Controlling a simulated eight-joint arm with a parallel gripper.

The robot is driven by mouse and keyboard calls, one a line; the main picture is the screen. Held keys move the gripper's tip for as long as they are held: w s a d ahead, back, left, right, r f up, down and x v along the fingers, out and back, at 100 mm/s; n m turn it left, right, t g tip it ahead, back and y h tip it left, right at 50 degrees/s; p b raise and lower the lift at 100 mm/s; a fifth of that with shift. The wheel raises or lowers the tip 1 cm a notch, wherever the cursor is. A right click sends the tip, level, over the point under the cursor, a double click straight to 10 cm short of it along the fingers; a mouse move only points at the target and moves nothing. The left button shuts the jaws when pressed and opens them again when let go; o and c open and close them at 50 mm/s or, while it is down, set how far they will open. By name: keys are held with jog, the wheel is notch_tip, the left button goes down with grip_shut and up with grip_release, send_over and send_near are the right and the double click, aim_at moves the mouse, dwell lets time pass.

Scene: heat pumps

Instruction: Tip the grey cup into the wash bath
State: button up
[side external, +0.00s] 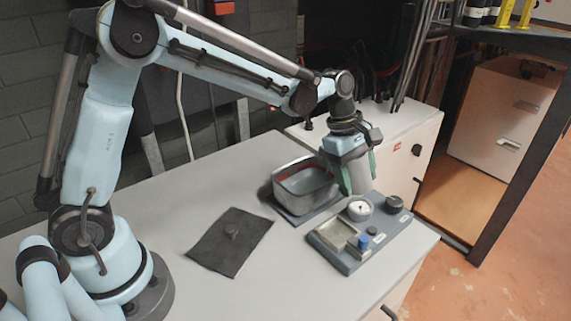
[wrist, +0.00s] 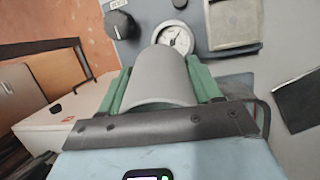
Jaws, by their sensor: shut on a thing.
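The grey cup (side external: 356,173) is held between the green fingers of my gripper (side external: 359,176). In the side external view it looks roughly upright, beside the right end of the wash bath and above the table. In the wrist view the grey cup (wrist: 163,78) fills the space between the two green fingers (wrist: 165,88); its inside cannot be seen. The wash bath (side external: 303,188) is a grey rectangular tub with a red mark inside, standing on a dark base. The gripper and cup hide a little of the space at its right end.
A dark tray (side external: 348,258) in front holds a round white dial (side external: 359,209), a blue-topped item (side external: 363,242), a black knob (side external: 393,203) and a square pale dish (side external: 337,234). A dark mat (side external: 212,256) with a small round piece lies left. Bare tabletop lies between mat and tray.

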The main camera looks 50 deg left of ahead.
jog(key=shift+s+a+r+t+h, duration=0.3)
jog(key=shift+a+h, duration=0.2)
jog(key=shift+h, duration=0.35)
jog(key=shift+s+a+r+t+h, duration=0.15)
jog(key=shift+a+t+h, duration=0.3)
jog(key=shift+h, duration=0.4)
dwell(1.8)
jog(key=shift+a+f+t+h, duration=0.15)
jog(key=shift+f+t+h, duration=0.25)
jog(key=shift+h, duration=0.4)
dwell(0.9)
jog(key=shift+r+t+h, duration=0.25)
jog(key=shift+r+h, duration=0.15)
jog(key=shift+h, duration=0.3)
dwell(1.0)
jog(key=shift+f+h, duration=0.15)
jog(key=shift+h, duration=0.35)
dwell(0.6)
